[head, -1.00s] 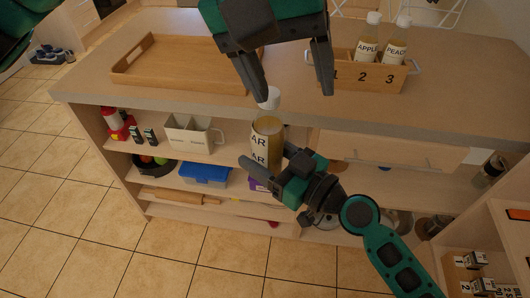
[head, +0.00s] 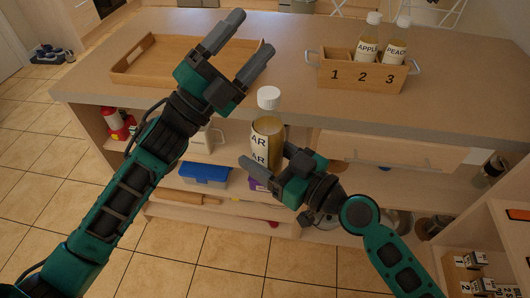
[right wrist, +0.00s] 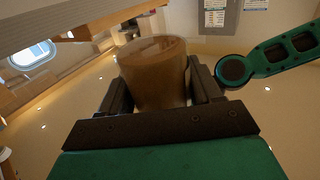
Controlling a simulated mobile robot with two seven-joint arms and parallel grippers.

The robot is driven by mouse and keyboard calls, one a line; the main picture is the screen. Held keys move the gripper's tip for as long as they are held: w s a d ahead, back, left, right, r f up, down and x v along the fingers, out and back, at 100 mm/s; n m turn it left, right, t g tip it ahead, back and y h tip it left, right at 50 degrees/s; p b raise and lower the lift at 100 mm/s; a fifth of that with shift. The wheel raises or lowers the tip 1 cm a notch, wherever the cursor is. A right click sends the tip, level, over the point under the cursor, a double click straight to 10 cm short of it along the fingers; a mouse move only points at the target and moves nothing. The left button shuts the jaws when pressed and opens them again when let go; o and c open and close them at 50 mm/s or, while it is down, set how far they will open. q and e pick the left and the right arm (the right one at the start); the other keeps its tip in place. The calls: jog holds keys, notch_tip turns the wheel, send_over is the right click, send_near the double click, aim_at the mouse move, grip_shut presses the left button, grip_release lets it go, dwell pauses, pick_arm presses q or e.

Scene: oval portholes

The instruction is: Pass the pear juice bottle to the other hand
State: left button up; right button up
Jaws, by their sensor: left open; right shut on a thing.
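The pear juice bottle (head: 267,132) is upright, with a white cap and a label reading "AR" in part. My right gripper (head: 268,171) is shut on its lower part and holds it in the air in front of the counter. In the right wrist view the bottle's brownish base (right wrist: 155,72) sits between the two fingers (right wrist: 160,90). My left gripper (head: 242,42) is open and empty, above and left of the bottle, over the counter top. Its fingers point up and right, apart from the bottle.
A wooden tray (head: 128,70) lies on the counter (head: 300,105) at the left. A wooden crate (head: 361,77) numbered 1, 2, 3 holds apple and peach bottles over 2 and 3. Shelves below hold a blue box (head: 204,174) and a rolling pin (head: 184,198).

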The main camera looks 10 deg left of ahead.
jog(key=shift+r, duration=0.1)
pick_arm(q)
jog(key=s+a+f+n+t+y, duration=0.1)
jog(key=a+f+n+y, duration=0.3)
jog(key=f+n+y, duration=0.5)
jog(key=a+f+n+y, duration=0.45)
jog(key=f+n, duration=0.35)
jog(key=f, duration=0.4)
jog(key=s+a+f+n+g+y, duration=0.1)
jog(key=s+f+n+g+y, duration=0.2)
jog(key=s+f, duration=1.2)
notch_tip(320, 180, down, 2)
jog(key=n+g, duration=0.3)
jog(key=shift+s+a+f+g, duration=0.15)
jog(key=shift+s+a+g, duration=0.15)
jog(key=shift+a+g, duration=0.1)
